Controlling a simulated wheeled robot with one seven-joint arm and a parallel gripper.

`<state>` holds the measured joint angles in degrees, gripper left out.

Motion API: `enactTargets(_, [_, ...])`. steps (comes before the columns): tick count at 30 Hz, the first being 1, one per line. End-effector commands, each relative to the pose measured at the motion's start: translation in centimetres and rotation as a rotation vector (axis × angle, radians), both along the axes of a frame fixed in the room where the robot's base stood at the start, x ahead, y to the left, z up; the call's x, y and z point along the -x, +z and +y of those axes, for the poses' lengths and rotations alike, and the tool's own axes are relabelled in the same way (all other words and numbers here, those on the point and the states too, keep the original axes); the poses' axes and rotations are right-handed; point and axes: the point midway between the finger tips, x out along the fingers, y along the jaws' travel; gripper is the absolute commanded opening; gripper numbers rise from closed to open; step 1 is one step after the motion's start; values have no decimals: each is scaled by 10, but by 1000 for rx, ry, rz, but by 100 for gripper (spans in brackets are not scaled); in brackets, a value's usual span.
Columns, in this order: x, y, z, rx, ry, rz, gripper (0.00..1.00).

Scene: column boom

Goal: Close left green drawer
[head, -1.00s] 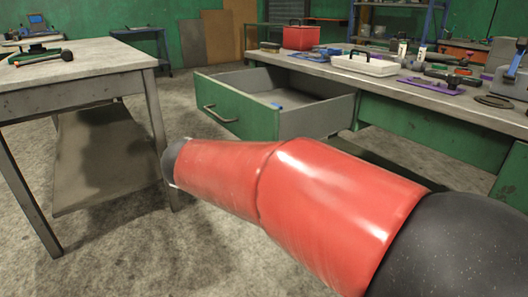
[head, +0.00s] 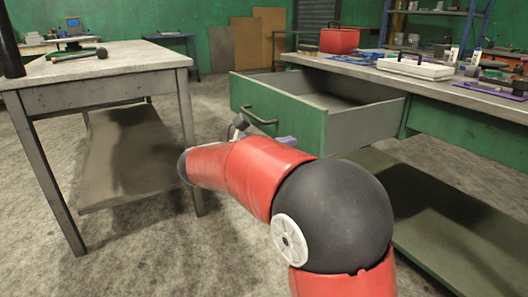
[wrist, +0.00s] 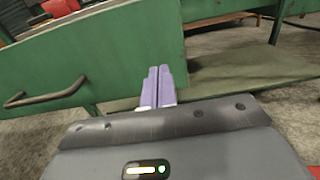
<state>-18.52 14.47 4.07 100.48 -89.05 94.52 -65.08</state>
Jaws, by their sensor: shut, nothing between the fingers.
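The green drawer (head: 305,125) hangs open under the long workbench, with its front panel pulled well out and its grey side showing. Its metal handle (head: 260,115) is on the front. In the wrist view the green front panel (wrist: 110,55) fills the upper left, with the handle (wrist: 45,93) at the far left. My gripper (wrist: 159,70) has its two purple fingers together and empty. The fingertips overlap the panel near its right edge; I cannot tell whether they touch it. In the head view my arm hides most of the gripper.
A worktable (head: 100,67) with a lower shelf stands at the left, close to my arm. The workbench (head: 440,82) at the right carries a red toolbox (head: 340,40), a white case (head: 415,67) and tools. A green lower shelf (head: 450,215) lies beneath it.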

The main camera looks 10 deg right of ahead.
Motion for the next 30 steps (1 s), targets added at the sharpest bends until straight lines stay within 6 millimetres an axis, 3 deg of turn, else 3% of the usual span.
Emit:
enactTargets(3, [-6, -1, -20, 1, -2, -1, 0])
enactTargets(9, [-12, 0, -38, -2, 0, -2, 0])
enactTargets(23, [-13, 1, -41, 0, 0, -1, 0])
enactTargets(30, [-19, 2, -59, 0, -2, 1, 0])
